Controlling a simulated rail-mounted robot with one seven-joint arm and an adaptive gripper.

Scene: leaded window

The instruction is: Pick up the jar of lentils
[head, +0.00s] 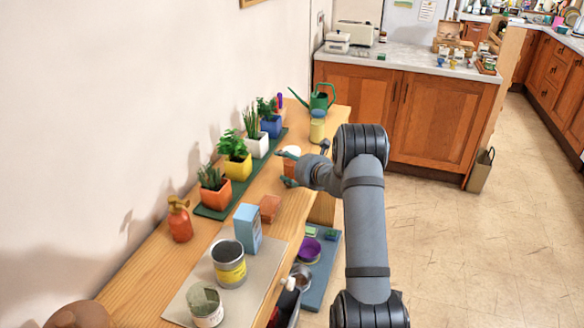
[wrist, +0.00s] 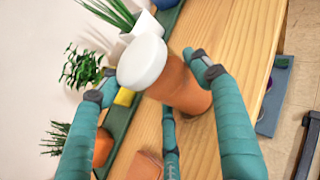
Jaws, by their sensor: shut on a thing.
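The jar of lentils, an orange-brown cylinder with a white lid, is in the middle of the wrist view (wrist: 183,86). In the head view its white lid (head: 292,150) shows beside my gripper (head: 288,167), over the wooden bench, with its body partly hidden. The teal fingers of my gripper (wrist: 155,85) close around the jar in the wrist view, one on the right, one on the left and one below. My gripper is shut on the jar. I cannot tell whether the jar's base touches the bench.
Several potted plants stand on a green tray (head: 213,213) along the wall. A yellow jar (head: 317,126) and a green watering can (head: 320,98) stand beyond. A terracotta block (head: 270,208), blue carton (head: 247,228) and tins stand nearer. Bare bench (head: 152,265) lies at the near left.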

